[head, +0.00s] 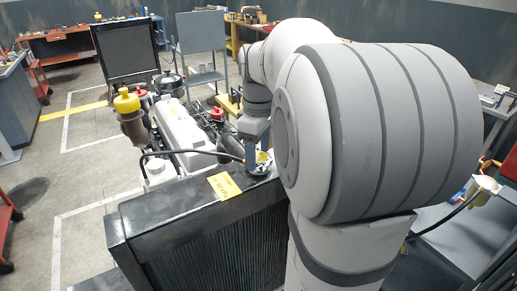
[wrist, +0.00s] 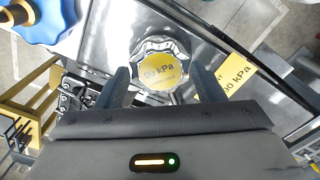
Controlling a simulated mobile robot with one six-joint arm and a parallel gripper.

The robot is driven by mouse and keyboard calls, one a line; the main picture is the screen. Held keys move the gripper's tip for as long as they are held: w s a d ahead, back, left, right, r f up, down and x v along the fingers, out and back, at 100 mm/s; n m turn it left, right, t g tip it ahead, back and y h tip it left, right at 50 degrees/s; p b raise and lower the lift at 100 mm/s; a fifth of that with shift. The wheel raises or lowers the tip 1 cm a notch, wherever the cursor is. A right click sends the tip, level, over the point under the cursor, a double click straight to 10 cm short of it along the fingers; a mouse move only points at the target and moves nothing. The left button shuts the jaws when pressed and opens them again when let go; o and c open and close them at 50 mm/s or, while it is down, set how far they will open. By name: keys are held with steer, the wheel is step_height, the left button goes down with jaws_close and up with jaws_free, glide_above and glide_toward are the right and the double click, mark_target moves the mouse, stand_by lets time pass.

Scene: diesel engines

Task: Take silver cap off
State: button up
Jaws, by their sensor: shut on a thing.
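The silver cap (wrist: 163,48) has a scalloped rim and a yellow top reading kPa. It sits on the black top of the radiator block, in the upper middle of the wrist view. My gripper (wrist: 160,78) has one finger on each side of the cap and is shut on it. In the head view the cap (head: 262,168) shows only in part at the top edge of the radiator (head: 190,205), with my arm over it. Whether the cap is lifted from its seat cannot be told.
A yellow label (head: 225,186) lies beside the cap on the radiator top. A black hose (head: 185,152) runs behind it toward the engine (head: 183,130). A blue round part (wrist: 45,18) is at upper left in the wrist view. Open floor (head: 85,185) lies at left.

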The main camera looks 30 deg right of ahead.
mark_target(259, 157)
stand_by(0.4)
steer(key=shift+r+p, duration=0.8)
steer(key=shift+r, duration=2.3)
